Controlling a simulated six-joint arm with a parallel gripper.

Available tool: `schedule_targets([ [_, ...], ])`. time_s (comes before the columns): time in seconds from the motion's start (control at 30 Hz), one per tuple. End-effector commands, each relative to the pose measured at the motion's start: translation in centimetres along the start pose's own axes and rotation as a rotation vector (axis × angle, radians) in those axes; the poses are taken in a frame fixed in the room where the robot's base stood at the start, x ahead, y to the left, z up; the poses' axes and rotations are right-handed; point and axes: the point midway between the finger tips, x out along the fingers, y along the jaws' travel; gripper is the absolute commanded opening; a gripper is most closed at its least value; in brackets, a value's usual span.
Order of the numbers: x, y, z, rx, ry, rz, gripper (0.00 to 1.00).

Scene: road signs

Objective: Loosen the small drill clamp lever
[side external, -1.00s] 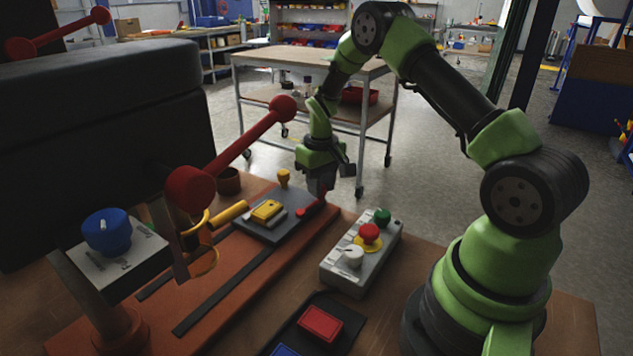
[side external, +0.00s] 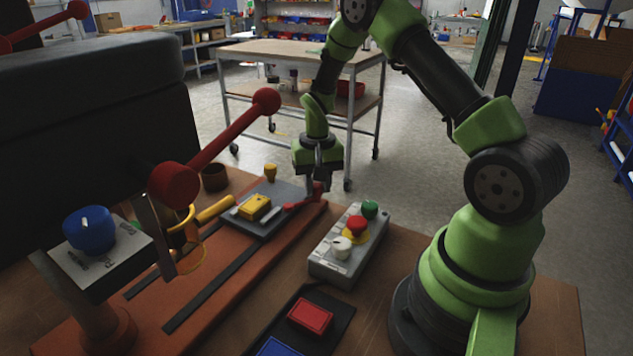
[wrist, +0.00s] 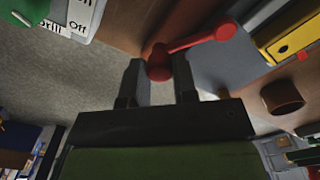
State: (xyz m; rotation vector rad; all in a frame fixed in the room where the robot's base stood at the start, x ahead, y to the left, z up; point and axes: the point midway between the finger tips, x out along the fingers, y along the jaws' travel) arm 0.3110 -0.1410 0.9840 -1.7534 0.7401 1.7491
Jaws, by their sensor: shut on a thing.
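The small red clamp lever (side external: 300,203) lies at the right edge of the dark clamp plate (side external: 252,226) on the drill's base. In the wrist view, the red lever (wrist: 205,40) has a thick rounded end between my fingers, and its thin arm points right to a small knob. My gripper (side external: 316,190) points down at the lever's right end. Its two fingers (wrist: 158,72) stand on either side of the thick end and are shut on it. The contact itself is partly hidden in the side view.
A yellow block (side external: 254,206) sits on the plate. A grey control box (side external: 347,248) with red, green and white knobs stands close in front. The large red drill lever (side external: 225,140) rises at the left. A brown cup (wrist: 284,97) is near the plate.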

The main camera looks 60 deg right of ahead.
Motion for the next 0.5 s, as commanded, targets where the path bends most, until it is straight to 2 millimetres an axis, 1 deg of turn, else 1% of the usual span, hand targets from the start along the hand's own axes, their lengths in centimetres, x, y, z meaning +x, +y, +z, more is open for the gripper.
schedule_targets([
  [0.27, 0.00, 0.04, 0.10, 0.005, -0.005, 0.001, 0.00],
  [0.3, 0.00, 0.05, 0.11, 0.005, -0.005, 0.001, 0.33],
  [0.4, 0.00, 0.04, 0.10, 0.004, -0.005, 0.001, 0.53],
  [0.5, 0.00, 0.03, 0.08, 0.003, -0.004, 0.001, 0.53],
])
